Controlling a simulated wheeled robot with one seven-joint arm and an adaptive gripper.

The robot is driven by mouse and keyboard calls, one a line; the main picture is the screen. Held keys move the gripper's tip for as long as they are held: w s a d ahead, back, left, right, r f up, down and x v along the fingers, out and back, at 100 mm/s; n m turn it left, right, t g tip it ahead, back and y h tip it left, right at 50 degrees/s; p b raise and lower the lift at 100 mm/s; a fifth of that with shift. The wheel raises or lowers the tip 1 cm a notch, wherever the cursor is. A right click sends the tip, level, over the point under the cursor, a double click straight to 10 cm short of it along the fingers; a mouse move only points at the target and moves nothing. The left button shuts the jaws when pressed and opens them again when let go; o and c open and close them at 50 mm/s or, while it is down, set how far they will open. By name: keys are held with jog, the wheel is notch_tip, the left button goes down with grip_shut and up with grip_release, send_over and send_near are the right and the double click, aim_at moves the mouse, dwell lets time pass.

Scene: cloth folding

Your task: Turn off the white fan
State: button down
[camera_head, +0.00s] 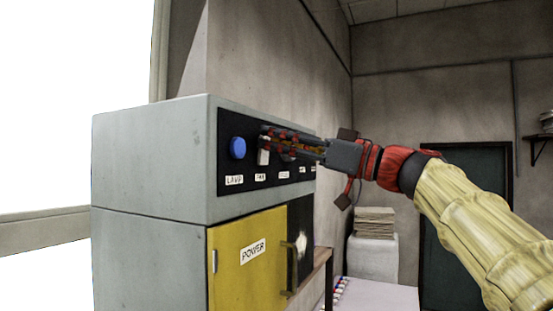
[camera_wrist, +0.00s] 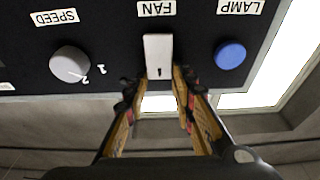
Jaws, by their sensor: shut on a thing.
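The white fan switch (camera_head: 263,157) is a small upright rocker or lever on the black control panel (camera_head: 224,182) of the grey cabinet, above a FAN label (camera_head: 260,177). It also shows in the wrist view (camera_wrist: 158,50), where the labels are upside down; it bears a small dark mark. My gripper (camera_head: 267,139) reaches the panel from the right. In the wrist view my gripper (camera_wrist: 157,88) has one finger on each side of the switch's end and is shut on it. The fingers partly hide the panel in the head view.
A blue LAMP button (camera_head: 237,148) is left of the switch. A grey SPEED knob (camera_wrist: 70,64) is on its other side, close to my fingers. Below is a yellow POWER door (camera_head: 240,275) with a handle. Folded cloths (camera_head: 375,222) lie on a white stand behind.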

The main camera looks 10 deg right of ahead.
jog(key=shift+f+b, duration=0.2)
jog(key=shift+b, duration=0.45)
jog(key=shift+r+y, duration=0.15)
jog(key=shift+y, duration=0.15)
jog(key=c, duration=1.5)
grip_release()
jog(key=shift+c, duration=0.2)
jog(key=shift+o, duration=0.3)
jog(key=shift+d, duration=0.1)
jog(key=v, duration=1.2)
